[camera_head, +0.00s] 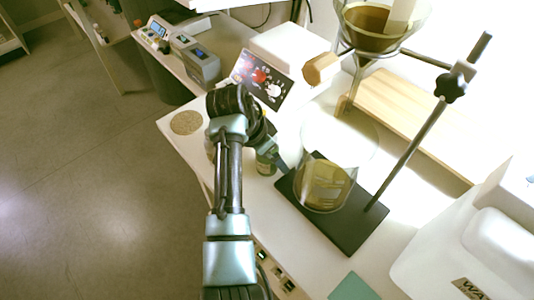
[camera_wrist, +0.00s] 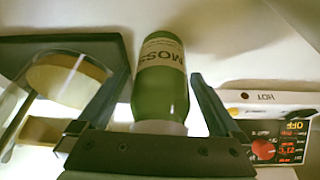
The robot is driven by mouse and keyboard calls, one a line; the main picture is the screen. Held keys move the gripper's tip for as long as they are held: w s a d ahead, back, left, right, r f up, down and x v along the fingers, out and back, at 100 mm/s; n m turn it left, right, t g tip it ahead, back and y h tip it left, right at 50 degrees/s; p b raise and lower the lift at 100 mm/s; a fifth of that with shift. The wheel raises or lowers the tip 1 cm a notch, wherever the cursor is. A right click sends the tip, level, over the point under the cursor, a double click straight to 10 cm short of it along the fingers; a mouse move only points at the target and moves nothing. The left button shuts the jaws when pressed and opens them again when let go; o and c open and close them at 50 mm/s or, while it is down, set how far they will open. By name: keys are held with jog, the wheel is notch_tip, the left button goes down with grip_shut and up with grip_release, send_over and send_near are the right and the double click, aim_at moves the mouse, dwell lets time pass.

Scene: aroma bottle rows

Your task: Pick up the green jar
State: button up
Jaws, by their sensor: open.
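The green jar (camera_wrist: 160,90), with a pale label reading MOSS and a white cap, stands between the two fingers of my gripper (camera_wrist: 162,75) in the wrist view. My gripper is open, with a finger on each side of the jar; I cannot tell whether either touches it. In the head view the jar (camera_head: 265,165) is on the white table, partly hidden by my arm, with my gripper (camera_head: 274,163) right at it.
A glass vessel of amber liquid (camera_head: 325,187) stands on a black stand base (camera_head: 353,229) close right of the jar. A hotplate with a red knob (camera_head: 262,80) is behind. A cork disc (camera_head: 186,122) lies left. A funnel (camera_head: 372,38) hangs above.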

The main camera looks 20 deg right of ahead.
grip_shut()
dwell(0.3)
jog(key=shift+r, duration=0.1)
